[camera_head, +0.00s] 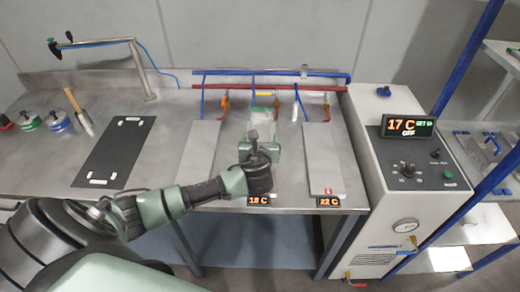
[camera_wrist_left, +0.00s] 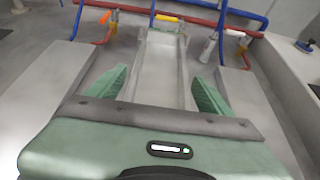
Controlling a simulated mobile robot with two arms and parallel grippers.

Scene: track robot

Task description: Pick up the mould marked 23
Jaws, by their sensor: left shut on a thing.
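My left gripper (camera_head: 262,128) is over the middle cooling plate (camera_head: 262,190), its arm coming in from the left. In the left wrist view its two green fingers (camera_wrist_left: 160,76) stand on either side of a pale grey, partly clear mould (camera_wrist_left: 158,55), and they are shut on it. In the head view the mould (camera_head: 265,103) shows only as a pale patch beyond the gripper. No number 23 can be read on it. Whether it touches the plate cannot be told. My right gripper is not in view.
Bare plates lie left (camera_head: 198,150) and right (camera_head: 322,160). Blue and red pipes (camera_head: 270,80) with valves run behind. A chiller (camera_head: 405,150) reading 17 C stands right of the bench. A black mat (camera_head: 115,150), jars (camera_head: 58,121) and a brush (camera_head: 80,112) are on the left.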

